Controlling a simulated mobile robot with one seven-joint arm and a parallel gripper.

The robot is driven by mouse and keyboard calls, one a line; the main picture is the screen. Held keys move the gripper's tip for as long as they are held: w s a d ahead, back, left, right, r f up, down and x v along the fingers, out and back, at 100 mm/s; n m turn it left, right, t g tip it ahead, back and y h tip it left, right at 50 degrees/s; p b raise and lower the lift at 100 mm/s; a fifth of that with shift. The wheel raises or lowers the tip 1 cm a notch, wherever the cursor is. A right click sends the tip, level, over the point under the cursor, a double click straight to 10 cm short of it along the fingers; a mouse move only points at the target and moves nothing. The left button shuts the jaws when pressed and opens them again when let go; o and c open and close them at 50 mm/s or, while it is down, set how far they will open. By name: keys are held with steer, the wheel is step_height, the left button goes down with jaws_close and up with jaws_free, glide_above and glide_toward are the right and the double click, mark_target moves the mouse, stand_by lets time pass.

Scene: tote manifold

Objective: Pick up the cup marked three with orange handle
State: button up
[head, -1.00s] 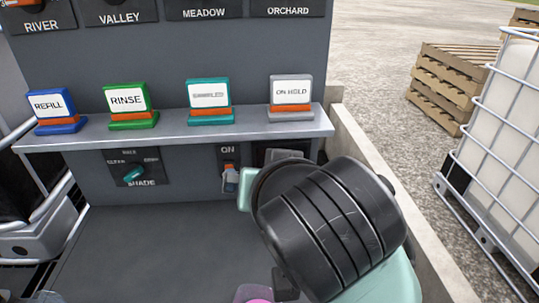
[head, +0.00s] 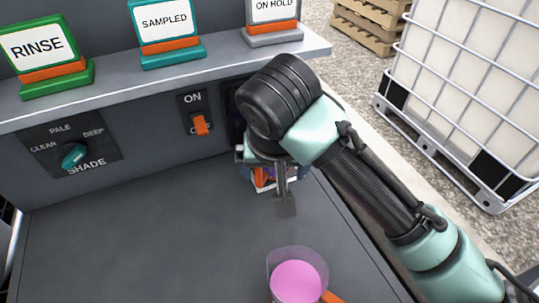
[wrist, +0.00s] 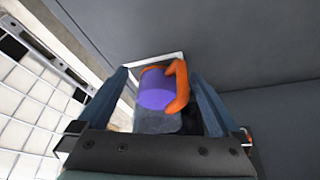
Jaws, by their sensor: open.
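A clear cup with purple contents and an orange handle (wrist: 178,88) is in the wrist view, between the two fingers of my gripper (wrist: 158,78). The fingers are spread apart, with the handle towards the right finger. I cannot read any number on it. In the head view, my gripper (head: 285,205) points down over the bench and partly hides a cup with orange (head: 261,178) behind it. A second clear cup with pink contents (head: 296,278) stands nearer on the bench, with an orange handle (head: 333,297) at its lower right.
The dark bench top (head: 130,235) is clear on the left. A grey shelf (head: 200,85) with sign blocks overhangs the back. Below it are a shade knob (head: 74,156) and an orange switch (head: 200,124). A caged white tank (head: 460,90) stands at right.

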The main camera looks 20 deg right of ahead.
steer(key=w, duration=0.1)
steer(key=w+d, duration=0.1)
steer(key=w, duration=0.2)
steer(key=shift+w+d, duration=0.3)
steer(key=shift+w+d+f, duration=0.15)
steer(key=shift+w+f, duration=0.2)
steer(key=shift+f, duration=0.2)
steer(key=shift+r, duration=0.1)
steer(key=c, duration=1.5)
